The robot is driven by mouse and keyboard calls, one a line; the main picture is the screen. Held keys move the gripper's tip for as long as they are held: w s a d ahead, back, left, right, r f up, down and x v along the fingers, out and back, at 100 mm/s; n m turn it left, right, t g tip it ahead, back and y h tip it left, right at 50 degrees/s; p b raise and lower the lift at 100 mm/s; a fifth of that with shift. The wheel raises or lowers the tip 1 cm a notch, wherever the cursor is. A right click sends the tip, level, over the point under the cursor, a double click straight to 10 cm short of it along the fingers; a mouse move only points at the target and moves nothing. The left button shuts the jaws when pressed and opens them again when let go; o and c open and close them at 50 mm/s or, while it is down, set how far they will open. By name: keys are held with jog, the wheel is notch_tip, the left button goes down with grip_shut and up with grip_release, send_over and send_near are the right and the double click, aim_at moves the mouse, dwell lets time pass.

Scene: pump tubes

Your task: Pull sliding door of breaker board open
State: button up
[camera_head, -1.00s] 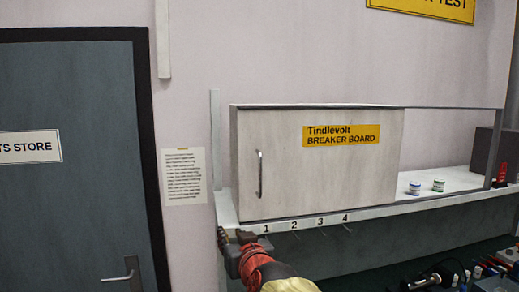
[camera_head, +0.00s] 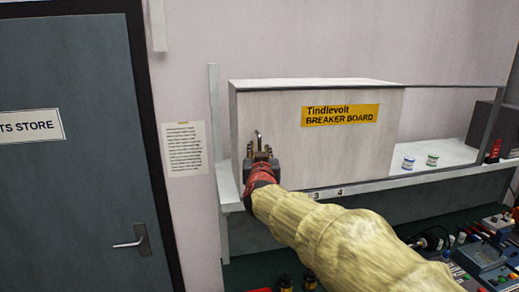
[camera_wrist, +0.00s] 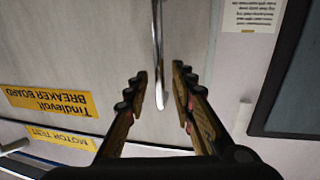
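The breaker board's sliding door (camera_head: 350,150) is a pale panel with a yellow "Tindlevolt BREAKER BOARD" label (camera_head: 340,115). It covers the left part of the shelf unit. Its vertical metal handle (camera_head: 259,137) is near the panel's left edge, with the lower part hidden by my gripper. My gripper (camera_head: 260,155) is in front of the door at the handle. In the wrist view the handle (camera_wrist: 158,60) runs down between the two fingers of my gripper (camera_wrist: 160,80). The fingers are open, with a gap on both sides of the handle.
Right of the panel the shelf is open, with two small jars (camera_head: 420,162) on it. A grey store door (camera_head: 75,150) and a paper notice (camera_head: 185,148) are on the left. Below, a bench (camera_head: 480,255) carries instruments and cables at the right.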

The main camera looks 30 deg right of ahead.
jog(key=shift+w+d, duration=0.35)
jog(key=shift+w, duration=0.25)
jog(key=c, duration=0.3)
grip_shut()
